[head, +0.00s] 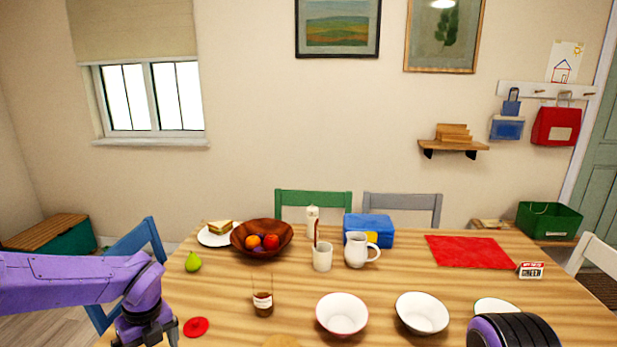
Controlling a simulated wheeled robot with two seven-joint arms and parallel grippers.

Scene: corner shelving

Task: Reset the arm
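My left arm (75,282) is purple and comes in from the left, bending down at the table's left edge. My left gripper (147,336) is dark and runs out of the bottom of the head view. Its fingertips are not clear, so its opening cannot be told. A red lid-like disc (196,327) lies just to its right. A purple and black rounded part of mine (514,331) shows at the lower right. My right gripper is not in view.
The wooden table (225,290) holds a fruit bowl (249,248), a pear (193,262), a small bottle (263,303), a white mug (322,258), a pitcher (356,251), two white bowls (342,314) (421,313), a blue box (377,228) and a red mat (469,252). Chairs surround it.

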